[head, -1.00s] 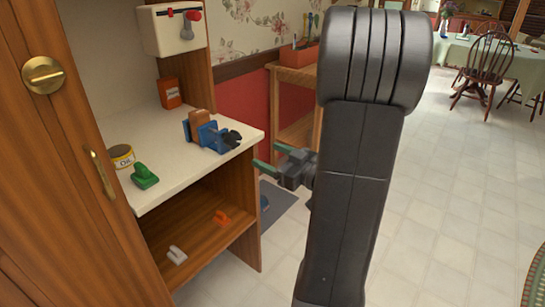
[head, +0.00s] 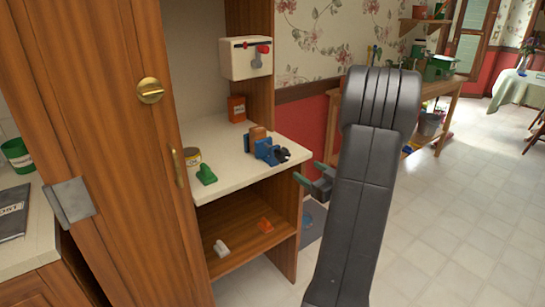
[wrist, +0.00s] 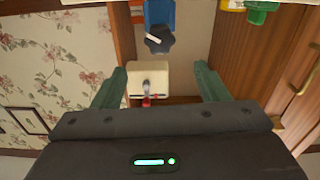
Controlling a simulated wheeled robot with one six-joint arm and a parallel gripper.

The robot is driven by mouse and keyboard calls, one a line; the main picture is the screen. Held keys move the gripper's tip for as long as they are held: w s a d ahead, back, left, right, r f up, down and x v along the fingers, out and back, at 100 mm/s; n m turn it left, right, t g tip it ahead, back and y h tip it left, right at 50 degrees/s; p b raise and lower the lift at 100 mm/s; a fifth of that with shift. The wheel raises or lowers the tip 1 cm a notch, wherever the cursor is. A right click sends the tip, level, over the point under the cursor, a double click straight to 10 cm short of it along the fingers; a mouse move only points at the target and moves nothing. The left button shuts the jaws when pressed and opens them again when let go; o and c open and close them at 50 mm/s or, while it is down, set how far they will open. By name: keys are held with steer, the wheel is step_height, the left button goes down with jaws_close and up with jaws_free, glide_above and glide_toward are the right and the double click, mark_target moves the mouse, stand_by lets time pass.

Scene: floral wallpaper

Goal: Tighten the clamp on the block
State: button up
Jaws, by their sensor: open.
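The clamp (head: 264,151) is a blue vise with a dark knob (head: 282,154) on its right end. It sits near the right front edge of the white shelf. An orange-brown block (head: 257,134) sits in it; I cannot tell how tightly. In the wrist view the blue clamp (wrist: 160,12) and its dark lobed knob (wrist: 159,38) show at the top centre, the knob carrying a pale mark. My gripper (head: 311,172) is open and empty, with green fingers, right of the knob and apart from it. The fingers also show in the wrist view (wrist: 160,85).
A white wall box (head: 246,62) with a red knob hangs above the shelf. An orange-red can (head: 237,109), a yellow tin (head: 193,157) and a green object (head: 206,175) stand on the white shelf (head: 222,145). A wooden door (head: 125,130) stands open at left. The floor at right is clear.

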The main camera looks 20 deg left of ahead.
mark_target(286, 156)
steer(key=x, duration=1.3)
steer(key=shift+p, duration=0.4)
steer(key=c, duration=1)
